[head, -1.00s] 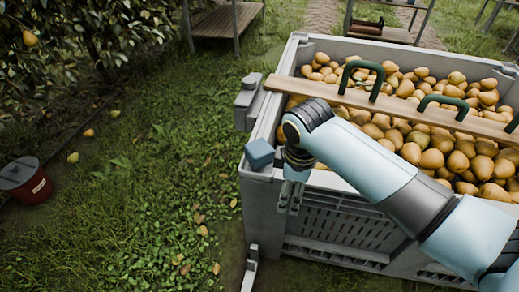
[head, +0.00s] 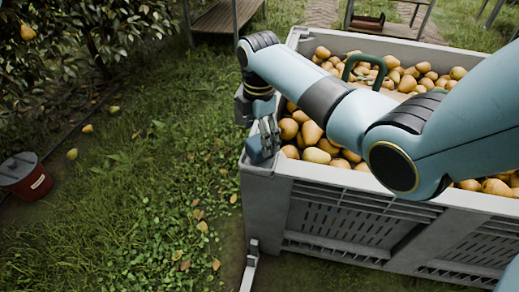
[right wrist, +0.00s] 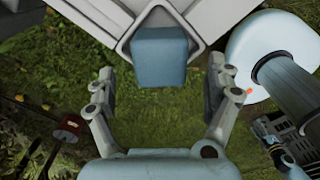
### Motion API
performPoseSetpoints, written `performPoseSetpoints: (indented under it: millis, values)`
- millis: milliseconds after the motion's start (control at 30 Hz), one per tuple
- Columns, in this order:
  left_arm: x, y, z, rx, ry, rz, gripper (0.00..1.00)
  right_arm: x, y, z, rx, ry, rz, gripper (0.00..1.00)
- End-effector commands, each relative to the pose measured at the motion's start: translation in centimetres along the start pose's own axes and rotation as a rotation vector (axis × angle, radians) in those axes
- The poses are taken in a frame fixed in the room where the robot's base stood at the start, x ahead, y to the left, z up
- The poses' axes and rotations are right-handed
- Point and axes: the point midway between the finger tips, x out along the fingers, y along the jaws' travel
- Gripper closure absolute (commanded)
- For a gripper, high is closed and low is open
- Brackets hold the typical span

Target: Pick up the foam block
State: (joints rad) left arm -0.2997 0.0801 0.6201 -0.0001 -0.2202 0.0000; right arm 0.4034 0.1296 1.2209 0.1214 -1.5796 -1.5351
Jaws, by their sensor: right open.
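The foam block (head: 253,150) is a small blue-grey block on the near left corner of the grey bin. It also shows in the right wrist view (right wrist: 160,57), at the top middle, on the pale corner of the bin. My right gripper (head: 268,137) is at that corner, close above the block and partly in front of it. In the right wrist view its two fingers stand wide apart, one to each side of the block, with nothing held. I cannot tell whether a finger touches the block. My left gripper does not show.
The grey bin (head: 350,220) is full of pears (head: 316,140). A green handle (head: 362,66) stands above them. My right arm covers much of the bin. A red bucket (head: 27,180) stands on the grass at the left, with a few fallen pears nearby.

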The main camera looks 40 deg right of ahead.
Motion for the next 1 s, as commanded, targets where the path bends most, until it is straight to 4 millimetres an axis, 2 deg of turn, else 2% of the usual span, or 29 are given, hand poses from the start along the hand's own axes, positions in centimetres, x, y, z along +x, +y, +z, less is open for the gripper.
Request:
performPoseSetpoints:
  millis: [100, 233, 333, 567, 900, 1000]
  values:
    - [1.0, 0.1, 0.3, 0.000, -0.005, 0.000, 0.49, 2.3, -0.1, 0.1, 0.000, 0.000, -0.004, 0.13]
    - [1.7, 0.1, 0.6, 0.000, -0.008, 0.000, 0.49, 4.1, -0.1, 0.1, 0.000, 0.000, -0.003, 0.13]
    - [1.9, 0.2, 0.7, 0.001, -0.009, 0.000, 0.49, 4.7, -0.1, 0.1, 0.000, 0.000, -0.001, 0.13]
    - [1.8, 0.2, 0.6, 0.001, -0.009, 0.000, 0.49, 4.6, 0.0, 0.1, 0.000, 0.000, 0.000, 0.15]
    - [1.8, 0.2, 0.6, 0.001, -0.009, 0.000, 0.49, 4.6, -0.1, 0.1, 0.000, 0.000, 0.000, 0.59]
    - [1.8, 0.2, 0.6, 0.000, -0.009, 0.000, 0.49, 4.7, -0.1, 0.1, 0.001, 0.000, 0.000, 0.68]
